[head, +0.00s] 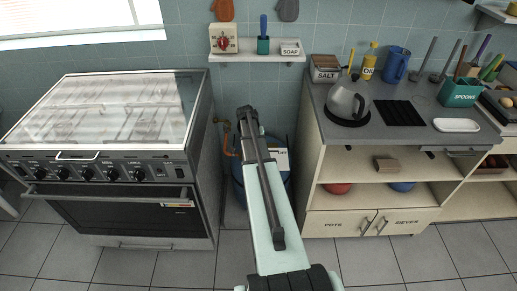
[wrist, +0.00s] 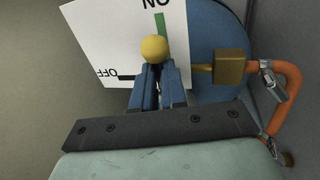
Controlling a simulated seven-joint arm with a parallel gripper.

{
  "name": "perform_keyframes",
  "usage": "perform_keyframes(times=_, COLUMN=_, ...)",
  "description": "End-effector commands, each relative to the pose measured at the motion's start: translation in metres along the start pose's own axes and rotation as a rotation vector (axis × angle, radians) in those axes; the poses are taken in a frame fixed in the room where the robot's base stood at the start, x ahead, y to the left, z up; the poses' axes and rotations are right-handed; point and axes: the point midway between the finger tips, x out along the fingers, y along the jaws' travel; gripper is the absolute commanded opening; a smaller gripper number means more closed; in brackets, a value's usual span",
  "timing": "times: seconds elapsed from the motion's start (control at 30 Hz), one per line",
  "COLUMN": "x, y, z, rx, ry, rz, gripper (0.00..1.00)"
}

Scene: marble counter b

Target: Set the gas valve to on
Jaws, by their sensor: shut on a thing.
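In the wrist view, the gas valve's yellow ball knob (wrist: 154,48) sits at the tips of my blue-fingered gripper (wrist: 158,72), which is shut on the valve handle. Most of the handle is hidden by the fingers. A brass valve body (wrist: 229,67) is to the right, with a short brass stem running toward the fingers. Behind is a white card (wrist: 100,40), seen upside down, with ON by a green bar and OFF by a black bar. The knob overlaps the lower end of the green bar. In the head view, my arm hides the valve and fingers.
A blue gas cylinder (head: 239,189) stands in the narrow gap between the stove (head: 120,216) and the counter unit (head: 313,190). An orange hose (wrist: 290,95) curves beside the brass body. A wall shelf (head: 262,58) is above the gap. Floor in front is clear.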

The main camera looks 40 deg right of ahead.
Motion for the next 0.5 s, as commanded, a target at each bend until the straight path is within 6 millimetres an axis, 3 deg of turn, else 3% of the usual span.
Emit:
perform_keyframes(times=0.13, x=0.0012, y=0.0010, z=0.0053, rx=0.004, ry=-0.013, rz=0.001, gripper=0.00)
perform_keyframes(times=0.17, x=0.0012, y=0.0009, z=0.0053, rx=0.004, ry=-0.013, rz=0.001, gripper=0.15)
perform_keyframes(times=0.2, x=0.0012, y=0.0008, z=0.0054, rx=0.003, ry=-0.013, rz=0.001, gripper=0.19)
perform_keyframes(times=0.4, x=0.0007, y=0.0003, z=0.0042, rx=0.001, ry=-0.010, rz=0.000, gripper=0.36)
perform_keyframes(times=0.5, x=0.0005, y=0.0001, z=0.0032, rx=0.001, ry=-0.009, rz=0.000, gripper=0.36)
